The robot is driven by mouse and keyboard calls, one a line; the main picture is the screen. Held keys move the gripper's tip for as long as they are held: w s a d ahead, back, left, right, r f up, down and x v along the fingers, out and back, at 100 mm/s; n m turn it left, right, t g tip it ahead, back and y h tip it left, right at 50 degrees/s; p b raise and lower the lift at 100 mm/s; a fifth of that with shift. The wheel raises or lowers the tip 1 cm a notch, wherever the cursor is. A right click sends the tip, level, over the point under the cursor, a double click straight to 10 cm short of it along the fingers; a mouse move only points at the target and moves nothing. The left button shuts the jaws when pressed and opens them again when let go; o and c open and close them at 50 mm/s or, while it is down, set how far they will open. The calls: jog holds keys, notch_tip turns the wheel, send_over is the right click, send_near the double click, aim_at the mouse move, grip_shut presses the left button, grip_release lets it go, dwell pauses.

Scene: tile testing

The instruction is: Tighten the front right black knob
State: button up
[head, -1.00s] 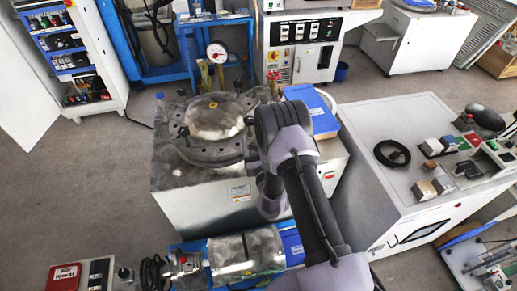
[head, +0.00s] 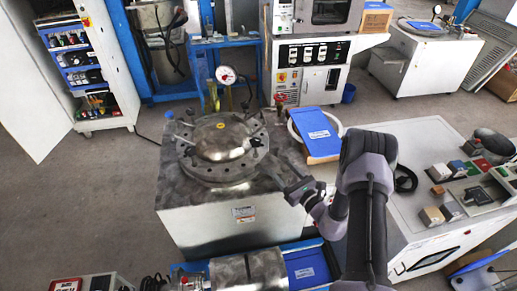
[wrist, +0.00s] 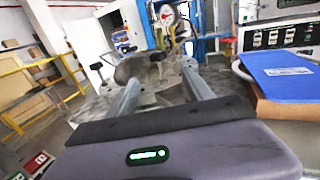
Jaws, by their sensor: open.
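The steel machine (head: 215,220) carries a round domed lid (head: 222,137) on a bolted flange. A dark knob (head: 256,142) sits at the flange's right front side in the head view, and another (head: 184,143) at its left. My gripper (head: 283,176) is open and empty, just right of and in front of the flange, apart from the right knob. In the wrist view my two fingers (wrist: 162,74) are spread, pointing toward the blurred lid (wrist: 133,67). A black knob (wrist: 158,57) shows between and beyond the fingertips. I cannot tell how tight any knob is.
A blue binder (head: 315,132) lies on a round ring and box at the machine's right rear; it also shows in the wrist view (wrist: 280,75). A gauge (head: 226,75) stands behind the lid. A white control cabinet (head: 435,240) stands to the right.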

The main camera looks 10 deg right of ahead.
aim_at(256, 146)
jog(key=b+x, duration=0.1)
jog(key=x, duration=0.7)
jog(key=b+x, duration=0.2)
jog(key=x, duration=0.7)
jog(key=shift+a, duration=0.3)
jog(key=shift+c, duration=0.2)
grip_shut()
jog(key=shift+a+r+m+t+h, duration=0.15)
jog(key=shift+m+t+h, duration=0.15)
jog(key=shift+m+h, duration=0.35)
jog(key=m+h, duration=0.1)
jog(key=h, duration=0.1)
jog(key=m+h, duration=0.1)
jog(key=h, duration=0.2)
jog(key=shift+m+t, duration=0.35)
jog(key=shift+t, duration=0.05)
jog(key=shift+m+h, duration=0.3)
jog(key=shift+h, duration=0.15)
jog(key=shift+o, duration=0.2)
grip_release()
